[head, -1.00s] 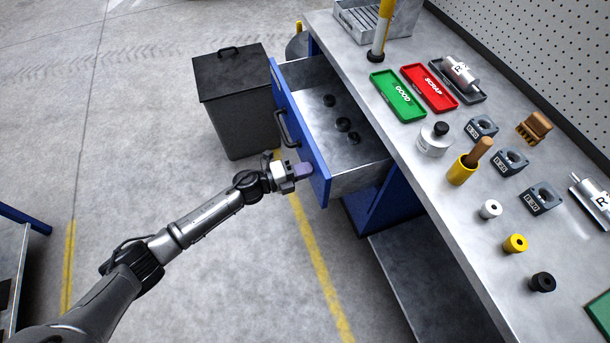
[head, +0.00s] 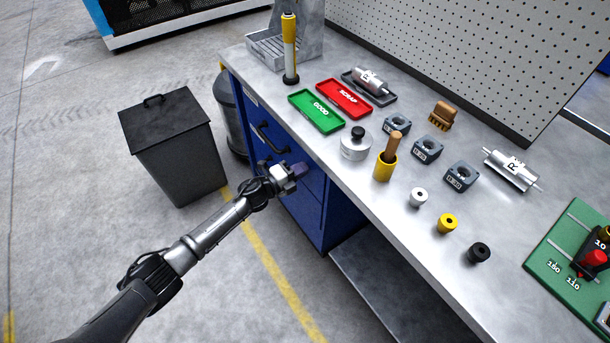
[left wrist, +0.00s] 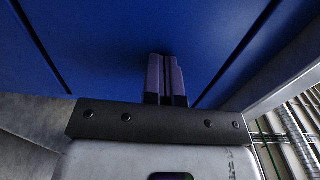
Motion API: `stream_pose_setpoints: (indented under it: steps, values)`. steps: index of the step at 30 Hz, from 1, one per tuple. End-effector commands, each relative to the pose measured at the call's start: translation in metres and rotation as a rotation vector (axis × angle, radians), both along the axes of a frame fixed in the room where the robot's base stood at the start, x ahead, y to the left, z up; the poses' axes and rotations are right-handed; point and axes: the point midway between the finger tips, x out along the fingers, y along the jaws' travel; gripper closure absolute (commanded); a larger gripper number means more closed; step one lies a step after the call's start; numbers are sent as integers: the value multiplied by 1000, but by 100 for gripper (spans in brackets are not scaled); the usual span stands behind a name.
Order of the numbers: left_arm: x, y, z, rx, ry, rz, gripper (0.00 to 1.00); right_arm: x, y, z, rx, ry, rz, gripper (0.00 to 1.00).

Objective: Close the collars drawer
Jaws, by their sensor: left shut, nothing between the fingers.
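The collars drawer (head: 288,152) is in the blue cabinet under the bench, with a black bar handle (head: 270,138) on its front. Its front looks flush with the cabinet, and its inside and the dark collars are hidden. My left gripper (head: 299,170) is shut and empty, with its fingertips at the right part of the drawer front. In the left wrist view the closed fingers (left wrist: 165,75) point at the blue front (left wrist: 110,40) and appear to touch it or nearly so. My right gripper is not in view.
The bench top (head: 335,160) carries a green tray (head: 316,111), a red tray (head: 343,98), a yellow cup (head: 385,168) and several blocks and collars. A dark bin (head: 175,150) stands left of the cabinet. The floor in front is free.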

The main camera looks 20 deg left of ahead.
Motion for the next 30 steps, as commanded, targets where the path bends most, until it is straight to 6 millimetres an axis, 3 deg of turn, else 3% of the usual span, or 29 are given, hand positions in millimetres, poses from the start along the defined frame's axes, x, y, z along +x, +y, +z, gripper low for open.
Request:
stream_pose_setpoints:
  steps: [19, 23, 30]
  values:
    - [-1, 3, 0, 1, 3, 9, 100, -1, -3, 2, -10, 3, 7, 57]
    - [-13, 7, 0, 2, 7, 2, 100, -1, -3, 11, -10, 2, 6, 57]
    - [-53, 25, -1, 3, 9, -11, 100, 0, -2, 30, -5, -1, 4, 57]
